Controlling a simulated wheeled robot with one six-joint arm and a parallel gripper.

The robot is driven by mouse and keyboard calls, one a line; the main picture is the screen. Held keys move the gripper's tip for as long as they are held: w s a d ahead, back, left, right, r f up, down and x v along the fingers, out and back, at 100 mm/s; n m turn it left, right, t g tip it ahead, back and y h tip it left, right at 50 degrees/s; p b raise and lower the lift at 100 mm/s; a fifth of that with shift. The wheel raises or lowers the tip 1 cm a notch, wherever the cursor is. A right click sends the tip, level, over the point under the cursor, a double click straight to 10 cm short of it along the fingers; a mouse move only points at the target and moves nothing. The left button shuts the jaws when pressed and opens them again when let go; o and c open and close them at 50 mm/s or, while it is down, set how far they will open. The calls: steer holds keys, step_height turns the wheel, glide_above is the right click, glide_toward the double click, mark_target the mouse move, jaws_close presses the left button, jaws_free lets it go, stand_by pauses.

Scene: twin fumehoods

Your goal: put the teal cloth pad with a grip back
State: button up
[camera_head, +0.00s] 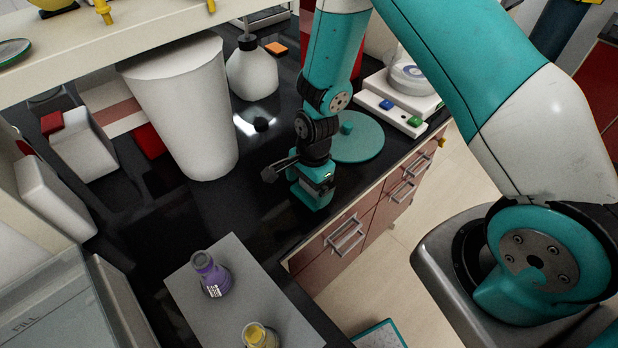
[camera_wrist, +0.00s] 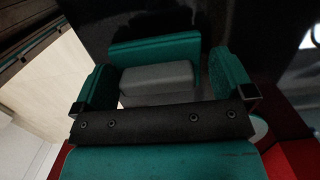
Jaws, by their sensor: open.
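The teal cloth pad (camera_wrist: 153,51) shows in the wrist view as a flat teal piece with a grey block-shaped grip (camera_wrist: 158,76) on it. In the head view the pad (camera_head: 312,198) is low under my gripper, at the dark counter near its front edge; the gripper hides much of it. My gripper (camera_head: 313,179) points down over it. In the wrist view my gripper's (camera_wrist: 163,85) teal fingers are apart, one on each side of the grey grip. I cannot tell whether either finger touches it.
A round teal disc (camera_head: 362,145) with a small knob lies just behind my gripper. A large white cylinder (camera_head: 188,110) stands to the left, a white bottle (camera_head: 252,77) behind. A grey board (camera_head: 225,317) in front holds a purple flask (camera_head: 211,275) and a yellow-topped flask (camera_head: 259,337).

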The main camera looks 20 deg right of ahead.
step_height(320, 180, up, 12)
steer(key=d+b, duration=0.1)
steer(key=b, duration=0.2)
steer(key=s+a+r+n+y, duration=0.1)
steer(key=s+a+r+n, duration=0.1)
steer(key=s+r+n, duration=0.7)
steer(key=s+a+r+n+y, duration=0.1)
steer(key=s+a+r+n, duration=0.2)
steer(key=s+r+n, duration=0.5)
steer(key=s+n, duration=0.1)
steer(key=n, duration=0.3)
steer(key=shift+s+a+r+n+y, duration=0.25)
steer(key=shift+r+n+y, duration=0.05)
steer(key=shift+r+y, duration=0.1)
